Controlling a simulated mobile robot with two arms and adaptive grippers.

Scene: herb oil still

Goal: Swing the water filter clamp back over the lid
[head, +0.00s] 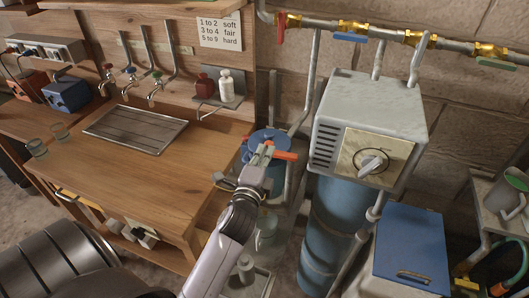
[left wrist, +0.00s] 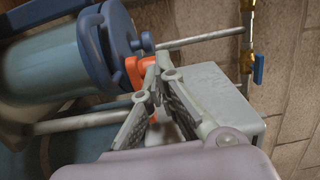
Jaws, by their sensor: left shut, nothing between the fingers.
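The water filter has a pale blue body (left wrist: 42,62) and a blue lid (head: 268,137); the lid's rim (left wrist: 92,42) shows in the left wrist view. The orange clamp (head: 285,155) is at the lid's near side and sticks out to the right; it shows at the fingertips in the left wrist view (left wrist: 134,68). I cannot tell how much of it lies over the lid. My left gripper (head: 265,151) is shut and empty, its tips (left wrist: 156,84) right beside the clamp, touching or nearly so. They hide part of it. My right gripper is not in view.
A grey box with a dial (head: 368,108) stands over tall blue cylinders (head: 332,220) just right of the filter. Pipes with coloured valves (head: 350,38) run along the wall. The wooden counter (head: 165,178) is left of my arm. A blue-lidded box (head: 410,240) stands at lower right.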

